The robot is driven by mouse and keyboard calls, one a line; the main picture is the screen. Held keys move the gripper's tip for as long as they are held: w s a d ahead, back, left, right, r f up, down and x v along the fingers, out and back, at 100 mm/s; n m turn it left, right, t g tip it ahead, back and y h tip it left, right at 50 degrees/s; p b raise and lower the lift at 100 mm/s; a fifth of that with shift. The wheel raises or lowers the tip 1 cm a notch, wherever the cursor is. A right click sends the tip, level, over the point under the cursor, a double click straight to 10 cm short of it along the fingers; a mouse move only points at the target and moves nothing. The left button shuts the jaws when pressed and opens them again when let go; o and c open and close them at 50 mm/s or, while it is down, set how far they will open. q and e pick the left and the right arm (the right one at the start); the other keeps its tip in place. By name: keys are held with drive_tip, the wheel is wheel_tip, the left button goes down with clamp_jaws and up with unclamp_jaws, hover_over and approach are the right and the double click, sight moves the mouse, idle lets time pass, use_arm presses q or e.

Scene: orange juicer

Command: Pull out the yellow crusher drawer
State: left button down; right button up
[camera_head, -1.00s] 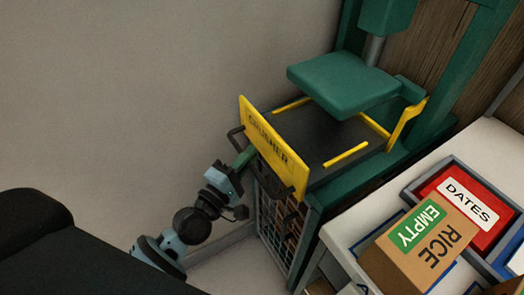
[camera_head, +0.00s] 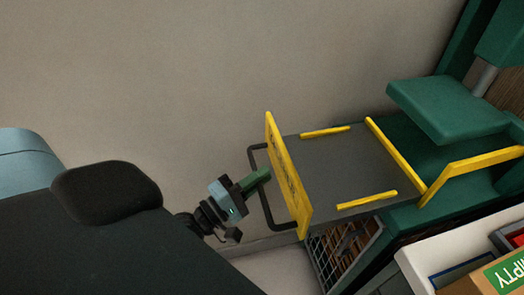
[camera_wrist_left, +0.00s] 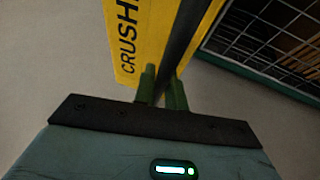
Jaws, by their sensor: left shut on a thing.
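The yellow crusher drawer has a yellow front panel (camera_head: 287,175) and a dark grey flat tray (camera_head: 345,170) with yellow rails. It extends out from the green crusher frame (camera_head: 440,225). A dark bar handle (camera_head: 258,190) stands off the panel. My left gripper (camera_head: 262,178) is at this handle, its green fingers shut on it. In the left wrist view the fingers (camera_wrist_left: 162,88) sit on either side of the dark handle bar (camera_wrist_left: 183,50), with the yellow panel marked "CRUSH" (camera_wrist_left: 135,40) beyond. My right gripper is not in view.
A green press plate (camera_head: 445,105) hangs behind the tray. A wire crate (camera_head: 340,250) is below the drawer. A white table (camera_head: 430,265) with a cardboard box (camera_head: 495,278) is at lower right. A plain wall (camera_head: 200,80) stands behind.

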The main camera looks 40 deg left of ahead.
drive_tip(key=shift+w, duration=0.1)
use_arm(q)
drive_tip(key=c, duration=1.5)
unclamp_jaws()
drive_tip(key=shift+o, duration=0.2)
